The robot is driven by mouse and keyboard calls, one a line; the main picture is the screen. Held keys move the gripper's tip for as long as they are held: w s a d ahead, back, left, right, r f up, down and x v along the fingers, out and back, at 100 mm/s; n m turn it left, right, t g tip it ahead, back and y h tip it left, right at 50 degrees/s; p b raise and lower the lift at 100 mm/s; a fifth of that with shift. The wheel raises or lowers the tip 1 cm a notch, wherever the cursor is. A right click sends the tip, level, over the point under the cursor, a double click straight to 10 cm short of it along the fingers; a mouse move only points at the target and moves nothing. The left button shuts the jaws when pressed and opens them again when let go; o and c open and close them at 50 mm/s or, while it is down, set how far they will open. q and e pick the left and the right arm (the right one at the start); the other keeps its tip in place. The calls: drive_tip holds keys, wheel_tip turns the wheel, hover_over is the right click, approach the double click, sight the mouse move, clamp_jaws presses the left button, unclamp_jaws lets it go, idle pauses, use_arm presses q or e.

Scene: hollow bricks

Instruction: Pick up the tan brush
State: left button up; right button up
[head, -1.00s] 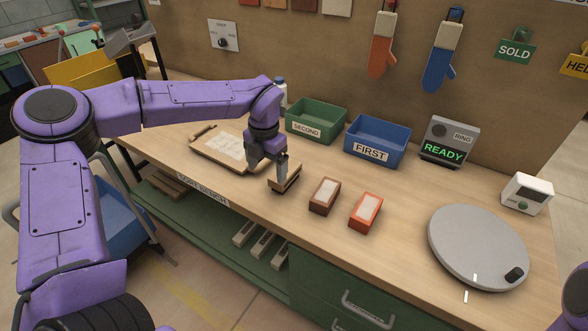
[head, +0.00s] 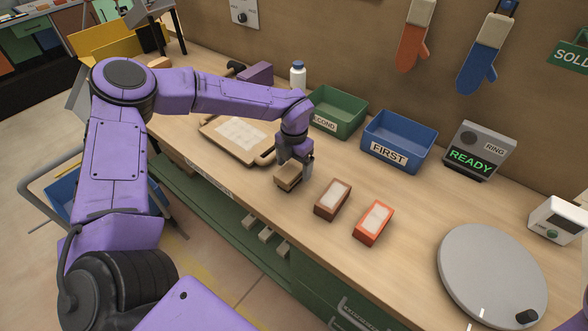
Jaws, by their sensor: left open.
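The tan brush (head: 286,178), a small block with a dark underside, is on the workbench left of two other blocks. My left gripper (head: 301,172) is open and low over the bench at the brush. A grey finger shows close against the brush's right side. The other finger is hard to make out, and I cannot tell whether either finger touches the brush. My right gripper is not in view.
A brown block (head: 333,199) and an orange-red block (head: 374,222) sit to the right. Behind are the green bin (head: 342,119) and the blue FIRST bin (head: 398,141). A tan tray (head: 210,130) lies left. A grey round turntable (head: 490,275) stands at right.

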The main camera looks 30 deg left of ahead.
use_arm(q)
drive_tip(key=shift+f, duration=0.65)
drive_tip(key=shift+s+a+f, duration=0.1)
drive_tip(key=shift+a+f, duration=0.05)
drive_tip(key=shift+f, duration=0.2)
drive_tip(key=c, duration=1.1)
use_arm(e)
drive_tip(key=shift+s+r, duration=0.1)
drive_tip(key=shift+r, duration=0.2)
use_arm(q)
drive_tip(key=shift+r, duration=0.1)
